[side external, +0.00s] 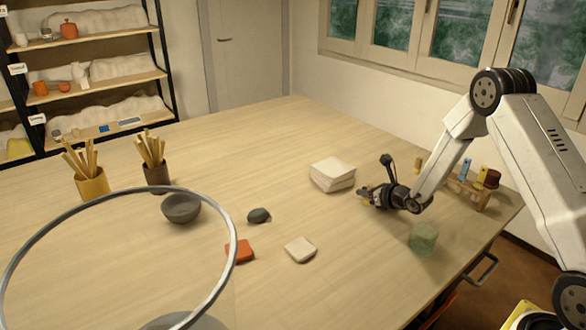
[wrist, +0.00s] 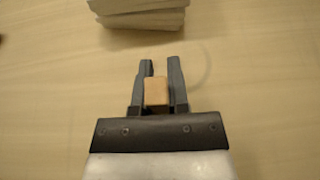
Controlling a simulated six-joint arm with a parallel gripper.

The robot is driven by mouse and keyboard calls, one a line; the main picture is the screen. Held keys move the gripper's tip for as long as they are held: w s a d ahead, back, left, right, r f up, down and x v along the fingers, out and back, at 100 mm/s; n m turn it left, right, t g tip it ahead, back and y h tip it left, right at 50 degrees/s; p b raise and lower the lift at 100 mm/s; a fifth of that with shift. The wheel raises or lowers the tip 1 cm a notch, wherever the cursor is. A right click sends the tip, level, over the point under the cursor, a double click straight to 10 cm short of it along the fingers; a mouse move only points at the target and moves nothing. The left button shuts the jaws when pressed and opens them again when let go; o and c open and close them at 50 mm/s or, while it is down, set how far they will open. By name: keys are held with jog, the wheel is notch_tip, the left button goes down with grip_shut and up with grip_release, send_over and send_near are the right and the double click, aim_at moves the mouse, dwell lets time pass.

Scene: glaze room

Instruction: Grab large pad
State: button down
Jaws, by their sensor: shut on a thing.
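A stack of thick cream pads (side external: 332,175) lies on the table and also shows at the top of the wrist view (wrist: 138,14). A smaller single cream pad (side external: 300,249) lies nearer the front, beside a flat orange-red piece (side external: 240,251). I cannot tell which of these is the large pad. My gripper (side external: 366,196) is low over the table, just right of the stack and apart from it. In the wrist view my gripper (wrist: 160,70) is shut on a small tan block (wrist: 156,93) between its fingers. The fingers hide the block's sides.
A dark grey lump (side external: 259,215), a dark bowl (side external: 181,209) and two cups of wooden sticks (side external: 92,184) stand to the left. A translucent green block (side external: 423,239) and a small wooden rack (side external: 468,192) stand near my arm. The table's middle back is clear.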

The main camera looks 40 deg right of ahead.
jog(key=shift+r, duration=0.15)
jog(key=shift+r, duration=0.85)
jog(key=s+a+r, duration=0.3)
jog(key=s+r, duration=0.8)
jog(key=s, duration=0.2)
jog(key=shift+s+a, duration=0.25)
jog(key=shift+a, duration=0.05)
